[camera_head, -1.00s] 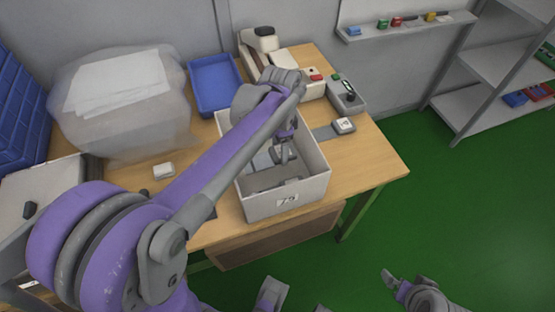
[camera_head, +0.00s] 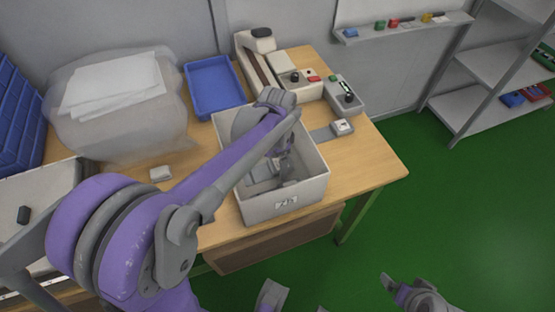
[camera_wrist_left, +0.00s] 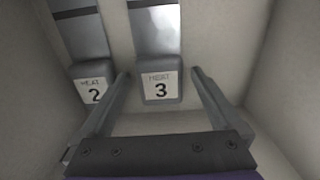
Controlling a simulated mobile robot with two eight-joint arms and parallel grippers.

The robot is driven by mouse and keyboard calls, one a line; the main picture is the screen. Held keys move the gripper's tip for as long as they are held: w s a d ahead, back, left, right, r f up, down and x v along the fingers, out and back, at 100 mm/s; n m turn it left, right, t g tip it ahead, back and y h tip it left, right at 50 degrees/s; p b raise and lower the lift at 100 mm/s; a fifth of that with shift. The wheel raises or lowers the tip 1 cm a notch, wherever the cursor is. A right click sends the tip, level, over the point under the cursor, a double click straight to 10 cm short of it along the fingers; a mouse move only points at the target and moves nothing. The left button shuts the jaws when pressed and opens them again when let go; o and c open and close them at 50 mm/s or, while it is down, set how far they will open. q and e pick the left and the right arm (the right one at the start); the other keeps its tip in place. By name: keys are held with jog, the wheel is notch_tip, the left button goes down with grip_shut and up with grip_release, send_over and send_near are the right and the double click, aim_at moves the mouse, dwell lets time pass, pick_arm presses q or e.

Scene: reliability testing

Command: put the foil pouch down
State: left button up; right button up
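Two silver foil pieces with grey ends lie side by side in the left wrist view. One end is labelled HEAT 3 (camera_wrist_left: 160,88), the other HEAT 2 (camera_wrist_left: 93,88). They lie inside a pale box (camera_head: 286,207) on the table, where the head view shows them only partly, behind my arm. My left gripper (camera_wrist_left: 160,73) is open, its fingers on either side of the HEAT 3 piece with gaps between. In the head view my left gripper (camera_head: 283,170) is down inside the box. My right gripper (camera_head: 398,284) is at the bottom right, its fingers unclear.
A blue tray (camera_head: 214,88) and a clear bag with papers (camera_head: 118,100) are at the back of the wooden table (camera_head: 372,160). A sealing machine (camera_head: 262,62) and a control box (camera_head: 344,95) stand behind the pale box. A small white block (camera_head: 160,173) lies left.

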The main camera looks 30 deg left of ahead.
aim_at(277, 164)
pick_arm(q)
jog(key=shift+r, duration=0.1)
jog(key=shift+r, duration=0.3)
notch_tip(277, 164, up, 12)
jog(key=p, duration=0.2)
jog(key=shift+f, duration=0.2)
